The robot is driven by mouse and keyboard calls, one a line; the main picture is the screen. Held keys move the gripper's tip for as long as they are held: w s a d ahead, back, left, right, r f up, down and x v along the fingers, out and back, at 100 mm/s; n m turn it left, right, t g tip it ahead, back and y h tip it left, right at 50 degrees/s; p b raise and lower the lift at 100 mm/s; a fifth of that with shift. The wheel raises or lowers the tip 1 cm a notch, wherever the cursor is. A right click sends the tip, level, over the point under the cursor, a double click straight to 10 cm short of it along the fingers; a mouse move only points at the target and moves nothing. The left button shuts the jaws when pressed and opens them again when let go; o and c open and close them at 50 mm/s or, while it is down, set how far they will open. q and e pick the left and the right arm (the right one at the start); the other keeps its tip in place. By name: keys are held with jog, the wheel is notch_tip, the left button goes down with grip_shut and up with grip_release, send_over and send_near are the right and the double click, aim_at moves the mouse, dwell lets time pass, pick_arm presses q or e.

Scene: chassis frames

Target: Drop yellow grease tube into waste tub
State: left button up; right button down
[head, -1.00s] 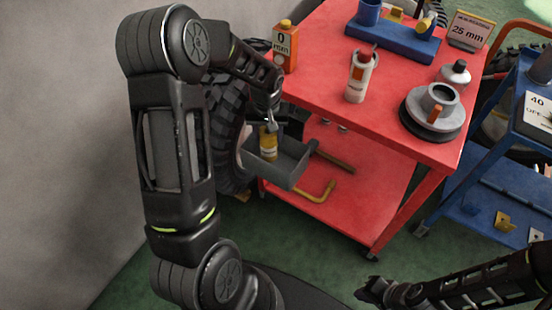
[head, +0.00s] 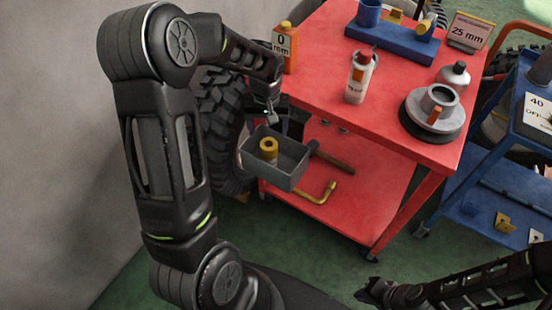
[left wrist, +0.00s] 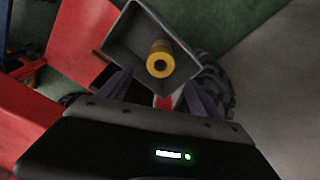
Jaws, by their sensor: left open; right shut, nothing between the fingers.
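The yellow grease tube (head: 268,149) stands roughly upright inside the grey waste tub (head: 272,177), which hangs at the left side of the red cart. In the left wrist view, the tube (left wrist: 160,60) is seen from above inside the tub (left wrist: 122,38), with its round end toward the camera. My left gripper (head: 268,112) is open and empty, just above and behind the tub, apart from the tube. My right gripper (head: 368,293) is shut and empty over the floor at the lower right.
A tyre (head: 222,125) stands behind the tub. A blue cart (head: 500,195) is at the right.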

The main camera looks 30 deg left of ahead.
pick_arm(q)
jog(key=r, duration=0.4)
jog(key=shift+s+d, duration=0.15)
jog(key=shift+s, duration=0.05)
jog(key=shift+f, duration=0.1)
dwell(0.5)
